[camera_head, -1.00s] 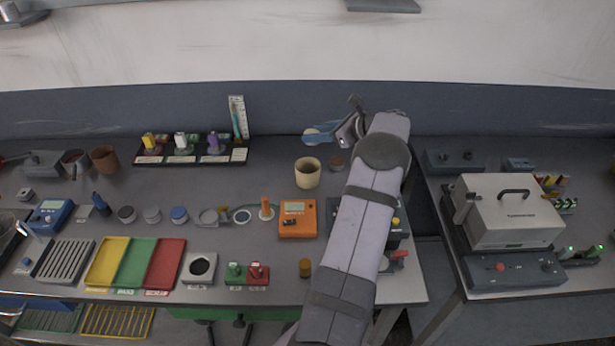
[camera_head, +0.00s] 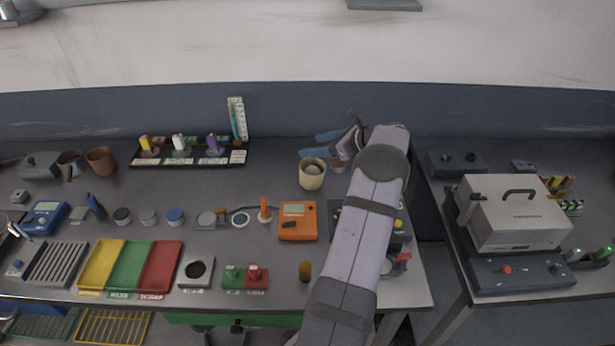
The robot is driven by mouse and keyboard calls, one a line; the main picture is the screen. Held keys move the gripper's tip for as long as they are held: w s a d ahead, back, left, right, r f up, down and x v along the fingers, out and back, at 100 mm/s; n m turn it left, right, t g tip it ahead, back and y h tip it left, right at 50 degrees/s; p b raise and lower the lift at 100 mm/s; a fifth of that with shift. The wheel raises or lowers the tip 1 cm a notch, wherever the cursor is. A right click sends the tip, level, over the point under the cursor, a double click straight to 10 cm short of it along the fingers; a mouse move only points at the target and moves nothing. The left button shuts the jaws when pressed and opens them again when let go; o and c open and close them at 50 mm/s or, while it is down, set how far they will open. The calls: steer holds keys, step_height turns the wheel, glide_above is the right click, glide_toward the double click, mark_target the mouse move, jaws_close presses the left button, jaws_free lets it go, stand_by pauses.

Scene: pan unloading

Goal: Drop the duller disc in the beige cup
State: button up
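The beige cup (camera_head: 312,178) stands upright on the bench, right of centre. Its inside looks greyer than its wall; there may be something in it, but I cannot tell what. My gripper (camera_head: 319,146) reaches in from the right, its two blue fingers pointing left just behind and above the cup's rim. The fingers are apart, with no disc visible between them. I cannot pick out the duller disc with certainty. My arm covers part of the bench to the right of the cup.
A small brown round thing (camera_head: 338,165) sits just right of the cup. An orange meter (camera_head: 298,221) stands in front. Several round pots, one blue-topped (camera_head: 175,217), line the left. A black rack (camera_head: 188,156) stands behind.

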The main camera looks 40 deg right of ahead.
steer(key=b+v, duration=0.3)
steer(key=v, duration=0.4)
stand_by(0.4)
steer(key=shift+s, duration=0.15)
steer(key=w+a+n+g+y+p, duration=0.1)
steer(key=w+a+n+g+p, duration=0.15)
steer(key=a, duration=0.55)
steer(key=w+a+n+g+y+p, duration=0.1)
steer(key=w+a+n+g, duration=0.2)
steer(key=a, duration=0.4)
steer(key=s+a+n+g+p, duration=0.3)
steer(key=a+n, duration=0.7)
steer(key=a, duration=0.7)
steer(key=s+a+r+n+g+h+p, duration=0.1)
steer(key=s+a+n+g+h+p, duration=0.2)
steer(key=s+a+n, duration=1.2)
steer(key=s+n+h+p, duration=0.1)
steer(key=s+n+p, duration=0.1)
steer(key=s+n, duration=0.1)
steer(key=shift+p, duration=0.3)
